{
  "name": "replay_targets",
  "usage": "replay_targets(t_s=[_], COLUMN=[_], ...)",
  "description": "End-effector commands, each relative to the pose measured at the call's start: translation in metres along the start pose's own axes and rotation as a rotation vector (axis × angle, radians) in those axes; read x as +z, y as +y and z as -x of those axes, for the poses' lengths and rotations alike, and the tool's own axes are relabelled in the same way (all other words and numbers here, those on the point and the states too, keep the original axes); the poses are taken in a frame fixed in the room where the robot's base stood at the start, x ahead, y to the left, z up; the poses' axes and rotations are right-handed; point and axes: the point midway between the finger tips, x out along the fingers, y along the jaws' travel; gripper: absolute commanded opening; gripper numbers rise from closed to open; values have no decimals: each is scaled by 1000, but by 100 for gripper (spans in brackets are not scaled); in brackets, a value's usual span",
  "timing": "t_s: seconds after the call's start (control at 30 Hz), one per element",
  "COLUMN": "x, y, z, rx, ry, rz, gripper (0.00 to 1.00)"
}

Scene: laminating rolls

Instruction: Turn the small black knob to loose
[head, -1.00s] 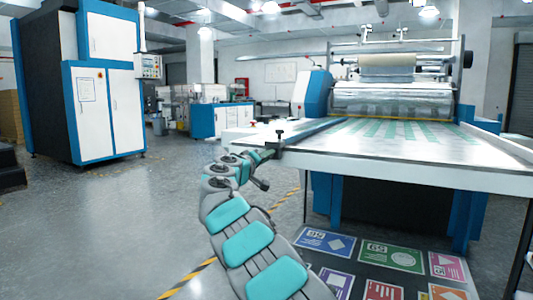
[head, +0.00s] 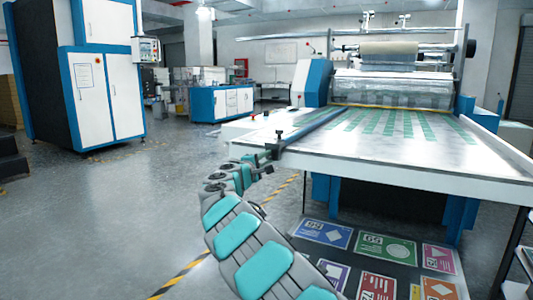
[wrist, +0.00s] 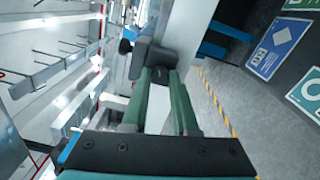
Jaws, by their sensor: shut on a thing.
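The small black knob (wrist: 152,62) is at the tips of my gripper's two green fingers in the wrist view, at the table's edge. My gripper (wrist: 160,78) is shut on it, one finger on each side. In the head view the black part (head: 277,149) stands at the near left corner of the machine's table, at the end of a dark rail. My gripper (head: 266,156) reaches it there from the left. The fingers hide part of the knob, and I cannot read its setting.
The laminating machine's white table (head: 400,165) spreads to the right, with green strips leading to the rollers (head: 390,90). Coloured prints (head: 385,247) lie below its front edge. A blue and white cabinet (head: 90,90) stands at left. The floor between is clear.

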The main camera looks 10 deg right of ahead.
Motion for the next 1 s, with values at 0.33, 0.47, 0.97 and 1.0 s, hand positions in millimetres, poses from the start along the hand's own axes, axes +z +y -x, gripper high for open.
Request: replay_targets(t_s=[0.33, 0.47, 0.97, 1.0], x=[-1, -2, -2, -2], y=[2, 1, 0, 0], z=[1, 1, 1, 1], rx=[2, 2, 1, 1], ry=[6, 7, 8, 7], rz=[146, 165, 173, 173], gripper=[0, 0, 34, 38])
